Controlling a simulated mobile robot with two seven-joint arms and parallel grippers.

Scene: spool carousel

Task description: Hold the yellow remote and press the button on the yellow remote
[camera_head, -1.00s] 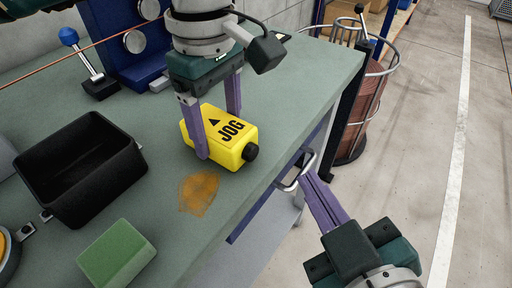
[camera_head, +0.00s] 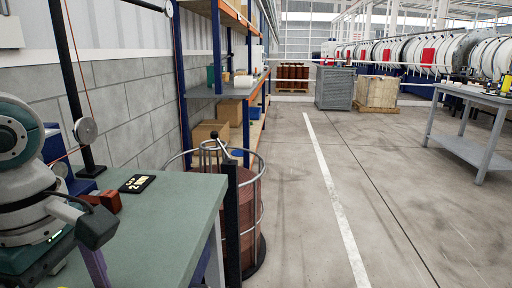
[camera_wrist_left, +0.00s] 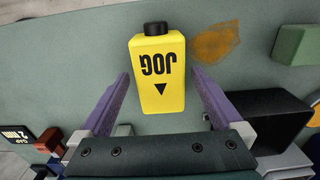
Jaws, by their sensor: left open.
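The yellow remote (camera_wrist_left: 158,75) lies on the green workbench (camera_wrist_left: 65,70) in the left wrist view, with JOG and a black arrow on its face and a black button (camera_wrist_left: 156,28) at its end. My left gripper (camera_wrist_left: 160,76) is open, with one purple finger on each side of the remote. Gaps show between the fingers and its sides. In the head view my left arm stands at the left edge, with part of one finger showing; the remote is out of that view. My right gripper is in neither current view.
An orange-brown stain (camera_wrist_left: 217,42), a black bin (camera_wrist_left: 268,120) and a green block (camera_wrist_left: 297,45) are on the bench. A black display (camera_head: 137,183) lies near its back. A wire basket with a copper-coloured spool (camera_head: 248,215) stands beside the bench.

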